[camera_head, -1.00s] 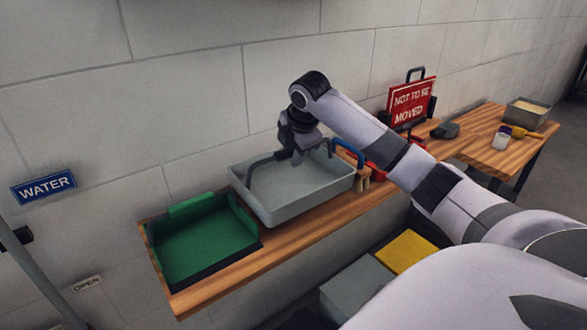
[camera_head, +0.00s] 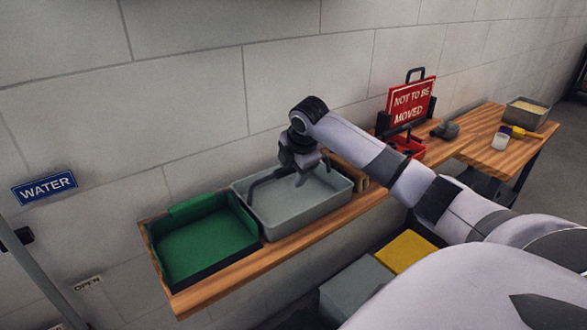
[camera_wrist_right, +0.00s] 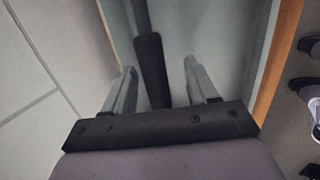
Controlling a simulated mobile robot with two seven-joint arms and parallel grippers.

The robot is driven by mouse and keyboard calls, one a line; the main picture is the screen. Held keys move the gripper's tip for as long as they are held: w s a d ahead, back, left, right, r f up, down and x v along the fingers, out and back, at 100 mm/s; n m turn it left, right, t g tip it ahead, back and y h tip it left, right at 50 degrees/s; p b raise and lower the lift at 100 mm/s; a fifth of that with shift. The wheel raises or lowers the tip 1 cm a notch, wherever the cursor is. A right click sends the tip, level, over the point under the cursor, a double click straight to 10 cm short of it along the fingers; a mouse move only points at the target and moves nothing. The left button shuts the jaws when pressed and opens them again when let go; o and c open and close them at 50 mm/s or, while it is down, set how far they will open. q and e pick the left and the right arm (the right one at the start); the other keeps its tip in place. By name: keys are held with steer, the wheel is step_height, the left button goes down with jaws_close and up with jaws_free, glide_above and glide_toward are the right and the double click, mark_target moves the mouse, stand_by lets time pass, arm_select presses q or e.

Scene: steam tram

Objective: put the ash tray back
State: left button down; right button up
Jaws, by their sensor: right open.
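The ash tray (camera_head: 318,211) is a grey rectangular pan with a dark bar handle (camera_head: 264,181) across its top. It sits level on the wooden shelf (camera_head: 232,272), beside a green tray. My right gripper (camera_head: 302,180) points down over the pan at the handle. In the right wrist view the gripper (camera_wrist_right: 161,66) is open, with the dark handle (camera_wrist_right: 151,65) between its two fingers and a gap on each side. The pan's grey floor (camera_wrist_right: 203,30) shows beneath. My left gripper is not in view.
The green tray (camera_head: 205,243) stands close on the pan's left. A red "NOT TO BE MOVED" sign (camera_head: 412,101) stands to the right, with a red holder (camera_head: 410,147) below it. A wall runs close behind. Yellow (camera_head: 407,251) and grey (camera_head: 356,287) boxes are below the shelf.

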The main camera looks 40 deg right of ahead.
steer(key=v, duration=1.2)
stand_by(0.3)
